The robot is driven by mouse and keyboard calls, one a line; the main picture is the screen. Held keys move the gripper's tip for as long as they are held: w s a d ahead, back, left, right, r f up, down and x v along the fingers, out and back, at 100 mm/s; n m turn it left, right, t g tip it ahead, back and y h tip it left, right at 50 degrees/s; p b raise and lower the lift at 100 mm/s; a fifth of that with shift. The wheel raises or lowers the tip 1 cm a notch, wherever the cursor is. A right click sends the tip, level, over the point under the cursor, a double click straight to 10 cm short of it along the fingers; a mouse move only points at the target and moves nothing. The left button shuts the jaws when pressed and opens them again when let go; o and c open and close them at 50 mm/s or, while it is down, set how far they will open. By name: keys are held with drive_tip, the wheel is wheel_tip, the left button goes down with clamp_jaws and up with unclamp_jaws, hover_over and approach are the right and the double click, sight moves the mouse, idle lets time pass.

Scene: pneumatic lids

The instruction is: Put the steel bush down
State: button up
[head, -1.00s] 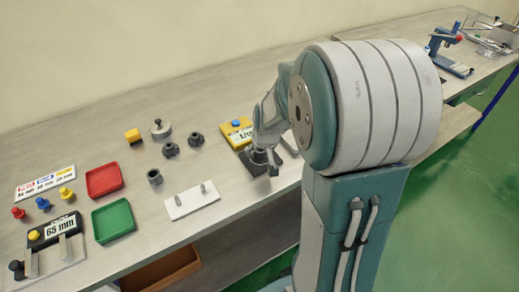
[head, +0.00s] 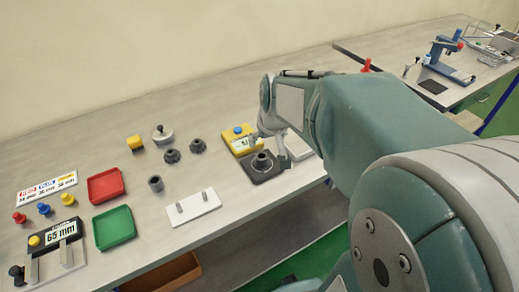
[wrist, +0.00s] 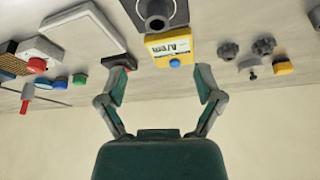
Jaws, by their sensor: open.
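The steel bush (head: 262,161), a short grey ring, stands upright on a dark square base (head: 258,178) in front of the yellow gauge box (head: 243,145). In the wrist view the bush (wrist: 157,12) shows at the top edge, partly cut off, on the dark base. The yellow box (wrist: 166,52) with its blue button lies between the bush and my fingers in that picture. My gripper (head: 272,143) is open and empty, close behind the bush in the head view. In the wrist view its two fingers (wrist: 161,76) are wide apart, with nothing between them.
Left of the base are a white plate with two pegs (head: 193,208), a grey cylinder (head: 156,183), dark knobs (head: 172,155), a red tray (head: 105,194) and a green tray (head: 114,226). A white box (wrist: 75,30) lies beside the base.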

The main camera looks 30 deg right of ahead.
drive_tip(key=s+a+r+n+t, duration=0.1)
drive_tip(key=s+a+r, duration=0.3)
drive_tip(key=s+a, duration=0.7)
drive_tip(key=s+n, duration=0.1)
drive_tip(key=s, duration=0.2)
drive_tip(key=shift+s+r+y, duration=0.15)
drive_tip(key=shift+r+y, duration=0.05)
drive_tip(key=shift+y, duration=0.2)
